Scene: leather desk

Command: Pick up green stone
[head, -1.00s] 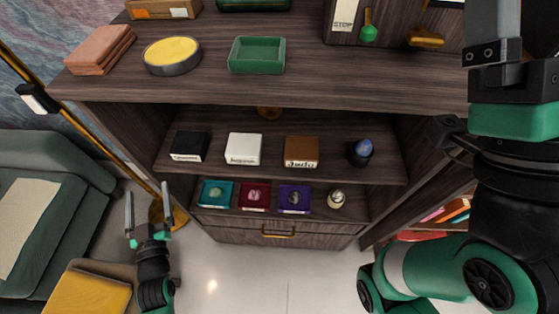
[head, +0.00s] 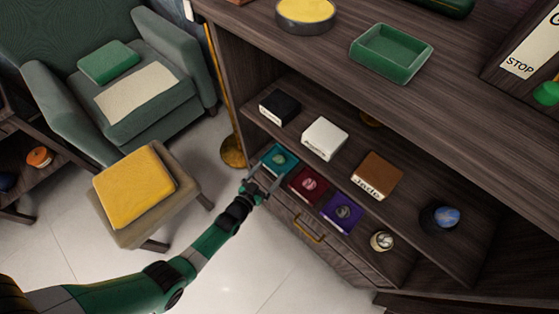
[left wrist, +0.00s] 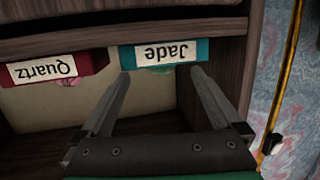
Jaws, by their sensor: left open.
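The green stone (head: 279,158) sits in a teal box (head: 268,167) at the left end of the lower shelf, in the head view. In the left wrist view the teal box (left wrist: 196,52) shows upside down with a label reading Jade; only a hint of green shows at its edge. My left gripper (head: 264,181) is open and empty just in front of this box. In the left wrist view its fingers (left wrist: 160,76) point at the box, one towards each end of the label. My right gripper is out of view.
A red box (head: 308,184) labelled Quartz stands beside the teal one, then a purple box (head: 342,212) and a small jar (head: 382,241). The upper shelf holds black, white and brown boxes. A drawer handle (head: 309,229) is below. An ottoman (head: 150,228) stands left.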

